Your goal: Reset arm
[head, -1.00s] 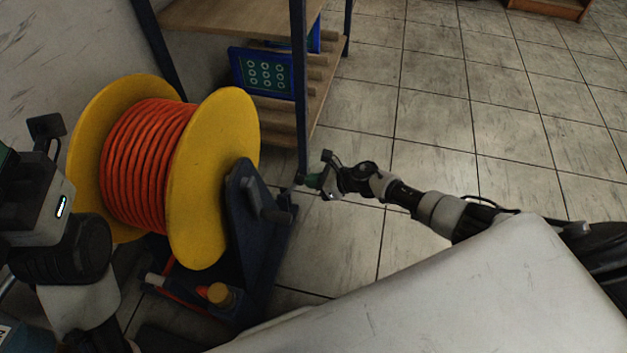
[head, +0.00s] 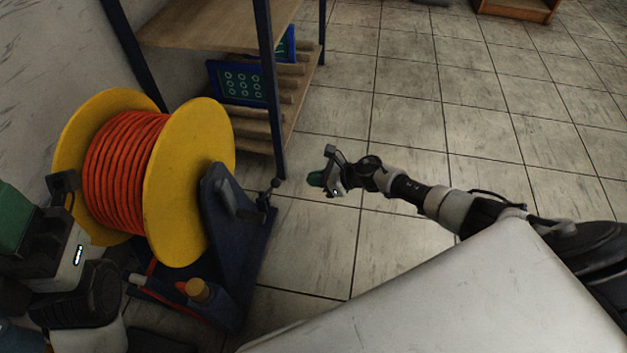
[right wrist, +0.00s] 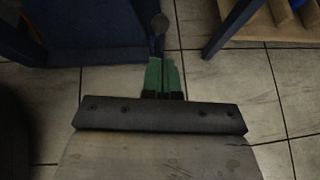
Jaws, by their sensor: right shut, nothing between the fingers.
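My right arm reaches in from the right in the head view. Its gripper (head: 316,180) hangs over the tiled floor, just right of the cable reel stand. In the right wrist view its two green fingers (right wrist: 162,76) lie together, shut and empty, with floor and the dark blue stand beyond. My left arm shows at the lower left of the head view, with a green part (head: 14,218) at the left edge. The left fingertips are not clearly visible, so I cannot tell their state.
A yellow reel (head: 185,185) with orange cable (head: 125,170) sits on a dark blue stand (head: 235,255) at the left. Behind it is a wooden shelf unit (head: 200,25) with dark blue posts. Tiled floor (head: 450,130) is open at the centre and right.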

